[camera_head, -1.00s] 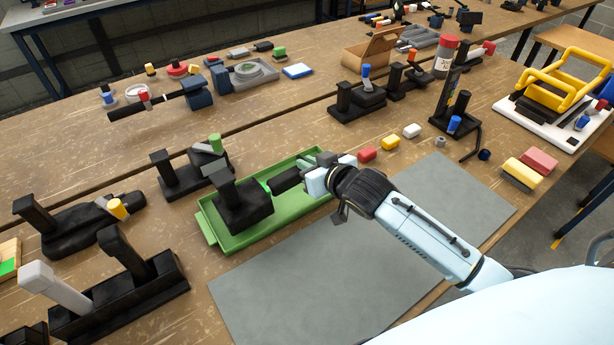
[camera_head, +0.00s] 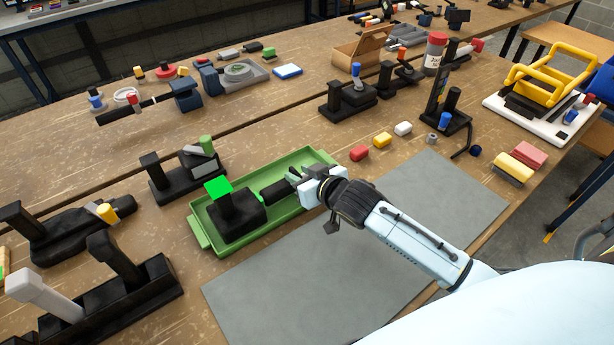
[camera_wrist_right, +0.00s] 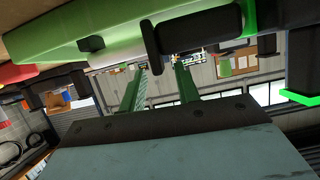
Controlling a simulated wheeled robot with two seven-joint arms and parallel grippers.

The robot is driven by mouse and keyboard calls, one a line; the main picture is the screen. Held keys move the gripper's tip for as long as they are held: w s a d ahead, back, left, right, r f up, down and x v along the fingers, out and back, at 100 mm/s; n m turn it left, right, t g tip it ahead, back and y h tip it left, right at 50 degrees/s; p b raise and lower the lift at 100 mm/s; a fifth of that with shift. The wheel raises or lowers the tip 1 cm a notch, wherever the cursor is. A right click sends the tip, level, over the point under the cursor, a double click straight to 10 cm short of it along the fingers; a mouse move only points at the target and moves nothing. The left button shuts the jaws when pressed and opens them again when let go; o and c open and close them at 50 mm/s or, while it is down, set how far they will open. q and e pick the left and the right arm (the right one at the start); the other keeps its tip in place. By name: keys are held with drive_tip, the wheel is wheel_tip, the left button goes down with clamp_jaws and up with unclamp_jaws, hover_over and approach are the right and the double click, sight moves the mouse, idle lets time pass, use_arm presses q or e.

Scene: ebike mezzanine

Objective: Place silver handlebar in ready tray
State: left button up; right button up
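The green tray (camera_head: 205,235) lies on the bench beside the grey mat, with a dark stand and black post (camera_head: 238,222) in it, topped bright green. A black grip (camera_head: 276,191) lies over the tray near the stand. In the right wrist view a silver bar (camera_wrist_right: 118,55) shows beside a black flange and black grip (camera_wrist_right: 205,29); it looks like the handlebar, largely hidden in the head view. My right gripper (camera_head: 296,178) reaches over the tray's right end. Its green fingers (camera_wrist_right: 160,68) are apart, close to the bar, with no part clearly clamped. My left gripper is out of view.
The grey mat (camera_head: 350,255) is bare. Black fixtures (camera_head: 187,178) stand left of the tray. A white base with a yellow frame (camera_head: 545,75) is far right.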

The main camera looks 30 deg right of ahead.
drive_tip(key=p+v, duration=0.1)
drive_tip(key=v, duration=1.1)
drive_tip(key=shift+f, duration=0.1)
